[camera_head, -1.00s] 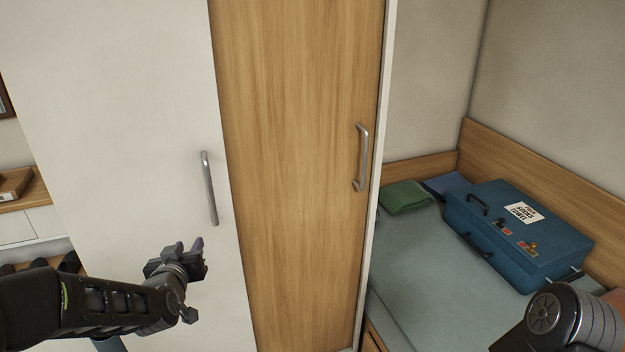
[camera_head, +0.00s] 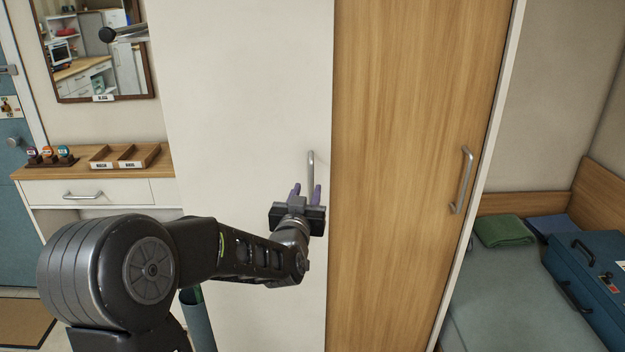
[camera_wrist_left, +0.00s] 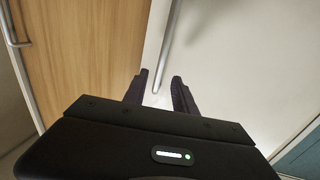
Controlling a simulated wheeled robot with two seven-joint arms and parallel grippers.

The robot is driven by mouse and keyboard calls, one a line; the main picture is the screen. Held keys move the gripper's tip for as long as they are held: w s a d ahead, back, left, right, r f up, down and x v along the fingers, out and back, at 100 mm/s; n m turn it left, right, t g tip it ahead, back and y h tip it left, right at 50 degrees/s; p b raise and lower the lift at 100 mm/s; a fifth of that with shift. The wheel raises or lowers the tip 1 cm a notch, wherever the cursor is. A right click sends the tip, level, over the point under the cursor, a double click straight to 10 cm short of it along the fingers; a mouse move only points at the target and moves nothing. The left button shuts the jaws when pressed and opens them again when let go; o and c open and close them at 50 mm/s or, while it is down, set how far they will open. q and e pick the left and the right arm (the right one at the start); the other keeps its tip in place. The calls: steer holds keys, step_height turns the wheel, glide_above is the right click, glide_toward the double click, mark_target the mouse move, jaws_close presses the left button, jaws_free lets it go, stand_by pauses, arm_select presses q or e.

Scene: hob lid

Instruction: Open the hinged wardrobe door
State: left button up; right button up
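The wardrobe has a white door (camera_head: 240,110) on the left and a wood-grain door (camera_head: 415,120) on the right; both look shut. The white door has a vertical metal handle (camera_head: 310,168) near its right edge. My left gripper (camera_head: 306,192) is open in front of the white door, at the handle's lower part. In the left wrist view its two dark fingers (camera_wrist_left: 158,90) are apart, with the white door's handle (camera_wrist_left: 172,45) just beyond the fingertips; I see no grip on it. The wood door's handle (camera_head: 463,180) is to the right. My right gripper is not in view.
A desk (camera_head: 100,190) with a drawer, a wooden tray (camera_head: 124,157) and small items stands left of the wardrobe, below a mirror (camera_head: 100,55). A bed (camera_head: 505,290) with a blue case (camera_head: 590,280) and a green cloth (camera_head: 503,231) is at the right.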

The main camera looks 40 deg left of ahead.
mark_target(311, 181)
arm_select(q)
steer(key=p+x, duration=0.1)
steer(key=x, duration=0.5)
steer(key=shift+w+a, duration=0.15)
steer(key=shift+w, duration=0.15)
steer(key=shift+c, duration=0.2)
jaws_close()
stand_by(0.9)
